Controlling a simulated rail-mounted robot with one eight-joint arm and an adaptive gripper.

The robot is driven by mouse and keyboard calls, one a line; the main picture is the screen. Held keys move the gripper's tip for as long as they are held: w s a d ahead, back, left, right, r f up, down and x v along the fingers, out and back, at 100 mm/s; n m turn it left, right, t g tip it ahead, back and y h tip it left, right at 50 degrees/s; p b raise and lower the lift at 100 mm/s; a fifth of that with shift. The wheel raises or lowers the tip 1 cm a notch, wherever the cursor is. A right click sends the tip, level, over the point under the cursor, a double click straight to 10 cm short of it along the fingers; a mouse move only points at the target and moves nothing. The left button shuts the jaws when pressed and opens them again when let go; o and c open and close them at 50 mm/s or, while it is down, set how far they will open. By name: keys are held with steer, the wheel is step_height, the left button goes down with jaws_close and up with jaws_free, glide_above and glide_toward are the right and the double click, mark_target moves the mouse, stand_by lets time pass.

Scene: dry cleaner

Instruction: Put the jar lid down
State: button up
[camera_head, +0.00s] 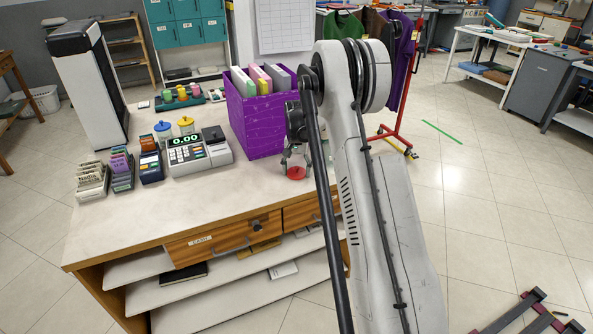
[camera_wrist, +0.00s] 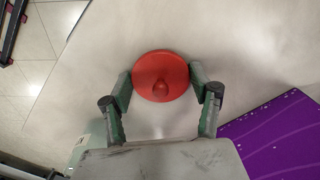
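The red jar lid (camera_wrist: 160,77) is a round disc with a knob in its middle. In the wrist view it sits between the two fingertips of my gripper (camera_wrist: 161,80), which appear to touch its rim on both sides. In the head view the red lid (camera_head: 296,172) shows below my gripper (camera_head: 297,158), over the right part of the pale counter (camera_head: 235,198). I cannot tell whether the lid touches the counter or hangs just above it. My arm hides part of this area. Two jars, one with a blue lid (camera_head: 162,127) and one with a yellow lid (camera_head: 186,122), stand further left.
A purple box (camera_head: 258,125) with folders stands close beside my gripper; it also shows in the wrist view (camera_wrist: 275,140). A cash register (camera_head: 199,152), card terminal (camera_head: 151,166) and ticket racks (camera_head: 92,182) fill the counter's left. The front counter is clear.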

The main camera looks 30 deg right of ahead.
mark_target(296, 168)
steer(key=o, duration=0.5)
steer(key=shift+c, duration=0.2)
step_height(296, 168, up, 12)
steer(key=r, duration=0.1)
steer(key=s+a+r+n+t, duration=0.2)
steer(key=s+a+r, duration=0.4)
steer(key=a+r, duration=0.45)
steer(key=s+a+r+n+t, duration=0.2)
steer(key=s+a+r, duration=0.2)
steer(key=s+a, duration=0.45)
steer(key=s+a+r+n+t, duration=0.1)
steer(key=s+a+r+n, duration=0.15)
steer(key=s+a, duration=0.65)
steer(key=s+a+f+n+t, duration=0.1)
steer(key=s+f, duration=0.1)
steer(key=s, duration=0.5)
steer(key=s+a+f+n+t, duration=0.1)
steer(key=s+f, duration=0.1)
steer(key=s, duration=0.5)
steer(key=shift+s+p, duration=0.3)
steer(key=shift+p, duration=0.1)
